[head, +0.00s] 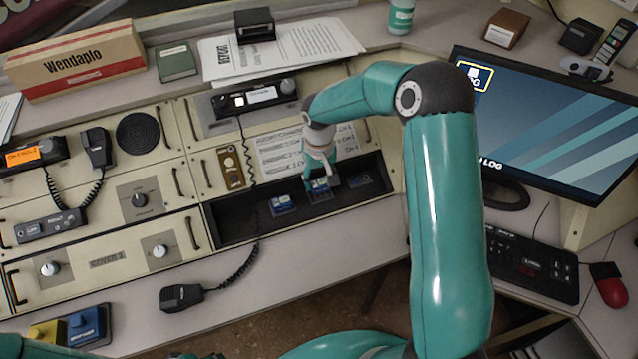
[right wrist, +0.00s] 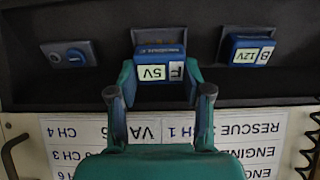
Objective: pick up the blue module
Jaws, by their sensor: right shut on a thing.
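A blue module (head: 320,188) with a white label sits in the middle slot of the dark recessed bay. In the right wrist view this blue module (right wrist: 160,76) reads "F 5V". My right gripper (head: 321,172) reaches down into the bay and is shut on it, one finger on each side. A second blue module (head: 282,204), marked "B 12V" in the right wrist view (right wrist: 250,52), sits in the slot to the left in the head view. My left gripper is out of view.
A blue block (head: 88,325) and a yellow block (head: 47,333) stand at lower left. A hand microphone (head: 181,297) lies on the front ledge. A monitor (head: 560,130) stands right.

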